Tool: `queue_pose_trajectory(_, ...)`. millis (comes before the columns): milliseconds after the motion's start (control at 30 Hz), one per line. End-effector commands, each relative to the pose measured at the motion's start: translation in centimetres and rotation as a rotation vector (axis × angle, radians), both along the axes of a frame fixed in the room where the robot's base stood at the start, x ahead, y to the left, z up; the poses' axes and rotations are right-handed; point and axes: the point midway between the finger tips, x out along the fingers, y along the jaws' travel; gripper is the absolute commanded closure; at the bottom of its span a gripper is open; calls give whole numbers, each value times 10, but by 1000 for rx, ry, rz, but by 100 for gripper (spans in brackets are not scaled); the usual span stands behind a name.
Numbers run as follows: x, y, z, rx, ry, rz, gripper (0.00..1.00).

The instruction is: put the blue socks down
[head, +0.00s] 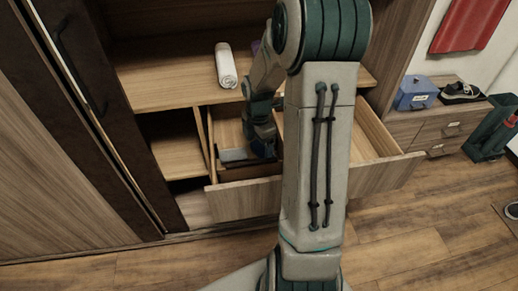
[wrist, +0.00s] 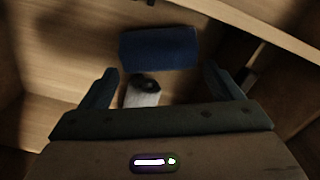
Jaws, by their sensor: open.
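The blue socks (wrist: 160,47) show in the wrist view as a dark blue folded bundle lying on the pale wooden floor of a drawer. My gripper (wrist: 161,72) is open, its two fingers spread apart with nothing clasped between them. The socks lie just beyond the fingertips, apart from them as far as I can see. In the head view my gripper (head: 262,150) is down inside the open drawer (head: 240,202), and my arm hides much of the drawer. I cannot clearly tell the socks from my fingers there.
A grey and black item (wrist: 143,92) lies between and below my fingers. A rolled white towel (head: 226,66) lies on the shelf above. The drawer walls stand close around my gripper. A blue box (head: 416,93) and a dark shoe (head: 461,91) stand on the low cabinet at right.

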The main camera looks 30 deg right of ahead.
Motion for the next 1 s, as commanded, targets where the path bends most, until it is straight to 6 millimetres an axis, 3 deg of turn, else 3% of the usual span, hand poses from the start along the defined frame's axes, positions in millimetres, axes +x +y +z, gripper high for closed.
queue_pose_trajectory(33,1,-1,16,-2,-6,-2,14)
queue_pose_trajectory(200,1,-1,51,-2,-5,-1,14)
queue_pose_trajectory(567,-4,5,88,-7,-5,-40,14)
queue_pose_trajectory(767,-29,36,114,-33,-37,-326,14)
queue_pose_trajectory(1000,-81,78,145,-19,-102,-823,14)
